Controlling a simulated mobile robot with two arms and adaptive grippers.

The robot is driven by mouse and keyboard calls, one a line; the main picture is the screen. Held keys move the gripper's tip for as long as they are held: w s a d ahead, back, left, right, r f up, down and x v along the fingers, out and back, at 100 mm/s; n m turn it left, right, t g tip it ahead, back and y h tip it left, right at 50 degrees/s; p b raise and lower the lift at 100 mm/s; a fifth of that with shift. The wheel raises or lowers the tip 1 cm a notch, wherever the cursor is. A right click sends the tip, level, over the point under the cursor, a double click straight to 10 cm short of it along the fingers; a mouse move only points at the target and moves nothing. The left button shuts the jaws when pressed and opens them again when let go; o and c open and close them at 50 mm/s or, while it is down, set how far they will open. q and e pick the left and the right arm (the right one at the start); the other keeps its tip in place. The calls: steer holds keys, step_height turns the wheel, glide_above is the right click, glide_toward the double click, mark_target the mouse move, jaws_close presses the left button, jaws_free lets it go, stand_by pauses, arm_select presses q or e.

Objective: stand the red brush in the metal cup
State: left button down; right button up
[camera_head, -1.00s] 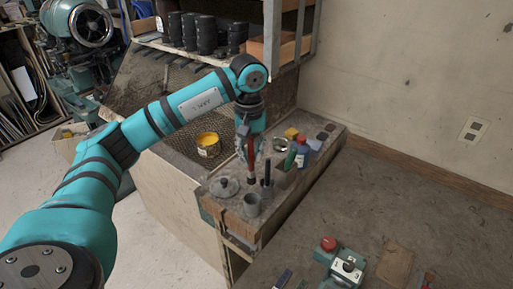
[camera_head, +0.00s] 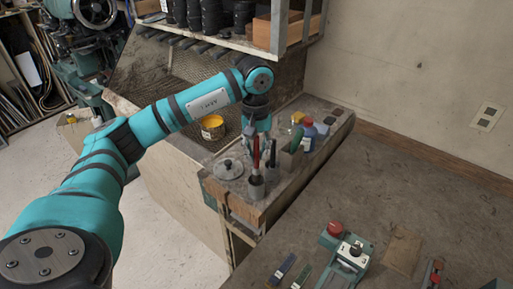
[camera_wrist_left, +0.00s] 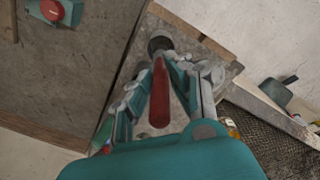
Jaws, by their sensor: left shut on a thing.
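The red brush (camera_head: 256,153) is upright in my left gripper (camera_head: 257,148), which is shut on it. The small grey metal cup (camera_head: 256,190) stands near the front end of the narrow bench, directly below the brush. The brush's lower end is at the cup's mouth; I cannot tell how far inside it is. In the left wrist view the red handle (camera_wrist_left: 160,95) lies between the fingers of my left gripper (camera_wrist_left: 160,85), and the cup (camera_wrist_left: 160,44) shows just beyond it. My right gripper is not in view.
A black-handled tool (camera_head: 273,152) stands close behind the cup. A round metal lid (camera_head: 228,169) lies to its left. A yellow paint can (camera_head: 212,127) is further left.

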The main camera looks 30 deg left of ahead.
mark_target(257, 167)
arm_select(q)
steer(key=shift+s+f+b, duration=0.1)
steer(key=shift+f+b, duration=0.2)
steer(key=shift+f, duration=0.4)
steer(key=shift+f+b, duration=0.5)
steer(key=shift+f, duration=0.4)
steer(key=shift+f+b, duration=0.4)
steer(key=shift+f, duration=0.05)
steer(key=c, duration=1.2)
jaws_free()
steer(key=shift+o, duration=0.2)
steer(key=shift+r, duration=0.1)
step_height(257, 167, up, 12)
steer(key=shift+f, duration=0.1)
